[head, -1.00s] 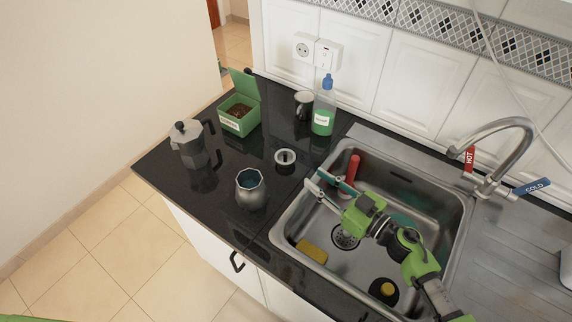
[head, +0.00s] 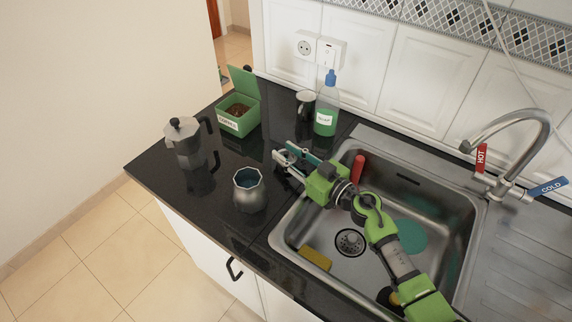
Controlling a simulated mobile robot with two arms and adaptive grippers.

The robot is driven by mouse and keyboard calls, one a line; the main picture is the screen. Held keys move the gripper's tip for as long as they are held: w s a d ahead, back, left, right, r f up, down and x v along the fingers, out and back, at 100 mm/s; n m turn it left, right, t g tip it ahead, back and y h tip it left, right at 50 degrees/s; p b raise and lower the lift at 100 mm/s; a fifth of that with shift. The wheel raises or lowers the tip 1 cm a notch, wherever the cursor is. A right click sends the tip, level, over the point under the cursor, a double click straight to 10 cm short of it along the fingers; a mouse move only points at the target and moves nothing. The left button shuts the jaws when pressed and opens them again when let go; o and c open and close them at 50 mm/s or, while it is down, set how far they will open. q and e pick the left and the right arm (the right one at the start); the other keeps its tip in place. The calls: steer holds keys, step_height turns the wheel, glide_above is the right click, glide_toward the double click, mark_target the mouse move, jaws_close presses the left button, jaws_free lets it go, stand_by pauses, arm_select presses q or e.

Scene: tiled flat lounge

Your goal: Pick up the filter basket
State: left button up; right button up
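My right gripper (head: 283,151) reaches over the sink's left rim to the black countertop. Its fingers are apart, at the place of the filter basket, a small pale metal ring with a dark middle. The fingers cover nearly all of the basket, so contact cannot be told. The faceted metal moka pot base (head: 249,190) stands open on the counter just left of and in front of the gripper. The moka pot top (head: 185,143), with black handle and lid, stands farther left. My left gripper is not in view.
The sink (head: 430,192) holds a red-handled object (head: 358,167), a yellow sponge (head: 314,258) and a teal disc (head: 408,236). The counter's front left is clear.

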steer(key=shift+w+a, duration=0.25)
steer(key=shift+c, duration=0.9)
jaws_close()
steer(key=shift+r, duration=0.1)
